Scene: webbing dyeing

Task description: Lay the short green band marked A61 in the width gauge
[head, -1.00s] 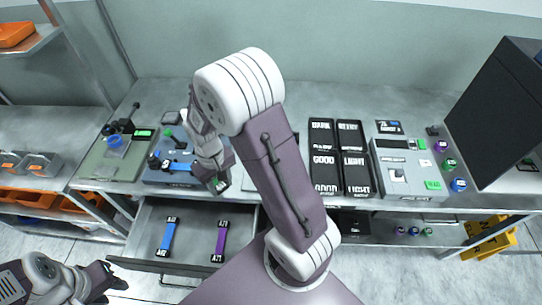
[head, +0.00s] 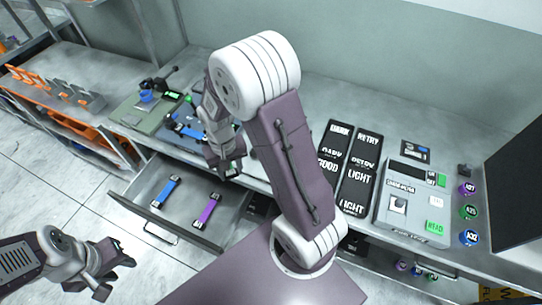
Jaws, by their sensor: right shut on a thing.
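My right gripper (head: 228,170) hangs above the bench's front edge near the open drawer. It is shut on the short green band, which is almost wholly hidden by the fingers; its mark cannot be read. A fixture with a blue band on it (head: 185,129) stands just left of this gripper, partly covered by the arm. Further left is a grey-green plate with a dark clamp and a small green display (head: 172,96); I cannot tell for certain which of the two is the width gauge. My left gripper (head: 124,253) is empty and open at the lower left, apart from everything.
The open drawer (head: 150,212) holds a blue band (head: 166,191) and a purple band (head: 208,210). Black labelled trays (head: 357,178), a grey device (head: 410,205) and coloured round pieces (head: 468,211) stand to the right. A dark monitor (head: 515,195) is at the right edge.

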